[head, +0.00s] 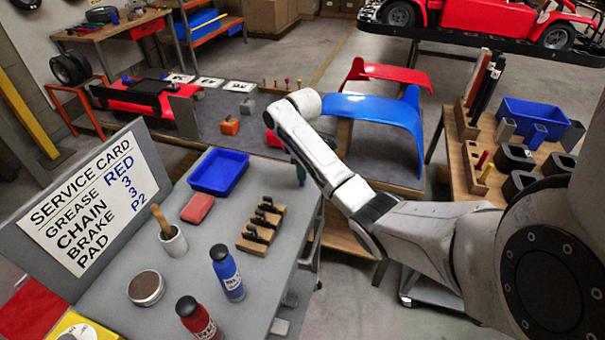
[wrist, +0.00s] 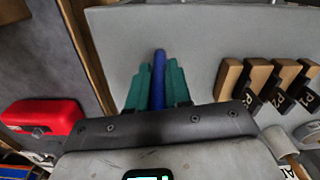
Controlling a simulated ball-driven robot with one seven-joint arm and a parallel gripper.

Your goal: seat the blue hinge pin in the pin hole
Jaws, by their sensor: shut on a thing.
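The blue hinge pin (wrist: 158,75) shows in the wrist view, upright in the picture between the two green fingers of my gripper (wrist: 157,68). The gripper is shut on it, and the pin's end reaches a little past the fingertips. In the head view my gripper (head: 300,173) is mostly hidden behind my arm; a bit of green shows by the far right edge of the grey cart top (head: 215,275). I cannot make out the pin there. I cannot identify the pin hole in either view.
A wooden rack of dark brake pads (head: 262,226), a blue tray (head: 219,172), a red block (head: 197,208) and bottles stand on the cart. A red object (wrist: 42,117) lies left of my gripper in the wrist view. Blue bodywork (head: 375,112) lies on a bench beyond.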

